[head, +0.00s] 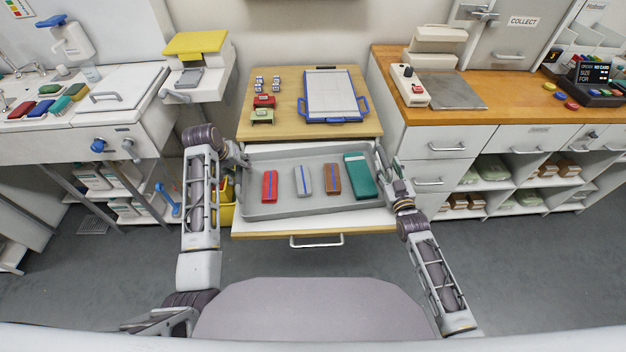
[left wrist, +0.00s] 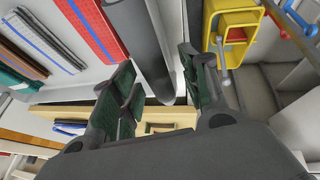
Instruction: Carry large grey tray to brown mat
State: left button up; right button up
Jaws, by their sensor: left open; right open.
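The large grey tray (head: 254,182) lies over a white pulled-out drawer (head: 270,228) in the head view. It holds a red folded item (head: 269,185), a grey one (head: 303,181), a brown one (head: 333,179) and a green one (head: 359,176). My left gripper (head: 243,158) is at the tray's left end, open. In the left wrist view, the tray's grey rim (left wrist: 143,42) passes between its spread fingers (left wrist: 155,92). My right gripper (head: 388,178) is open at the tray's right end; its fingertips are hard to make out. I cannot make out a brown mat.
A wooden top (head: 285,130) behind the tray carries a blue-handled white tray (head: 332,95) and small items. A yellow caddy (head: 227,205) stands by my left gripper. A wooden counter (head: 490,115) with a grey plate (head: 455,91) is at right. Grey floor (head: 510,265) is clear there.

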pick_arm(q)
jog(key=shift+w+f, duration=0.15)
jog(key=shift+f, duration=0.2)
pick_arm(e)
jog(key=shift+w, duration=0.35)
pick_arm(q)
grip_shut()
pick_arm(e)
grip_shut()
